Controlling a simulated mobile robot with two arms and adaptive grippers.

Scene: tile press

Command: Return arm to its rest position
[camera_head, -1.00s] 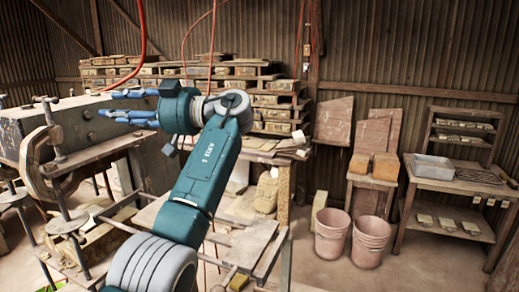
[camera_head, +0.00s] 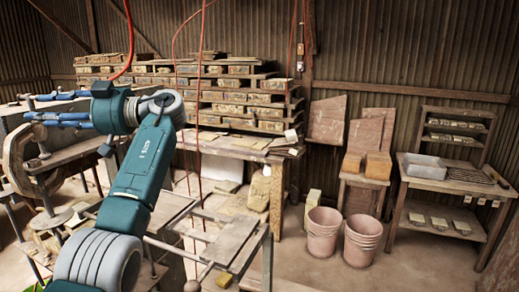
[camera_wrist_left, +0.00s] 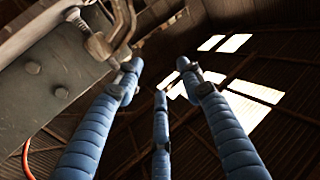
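My left arm (camera_head: 145,165) is teal and grey and rises from the lower left of the head view, then bends left. My left gripper (camera_head: 30,106) has blue padded fingers pointing left, level with the press frame at the left edge. In the left wrist view the gripper (camera_wrist_left: 157,66) has its three fingers spread apart with nothing between them. Past the fingers are a metal beam with bolts and the dark roof. My right gripper is not in view.
The heavy press clamp (camera_head: 18,160) stands close below the left gripper. Red hoses (camera_head: 128,40) hang near the arm. A rack of stacked tiles (camera_head: 215,95) stands behind. Pink buckets (camera_head: 323,235) and a wooden side table (camera_head: 445,183) are at right. Floor shows in front of the buckets.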

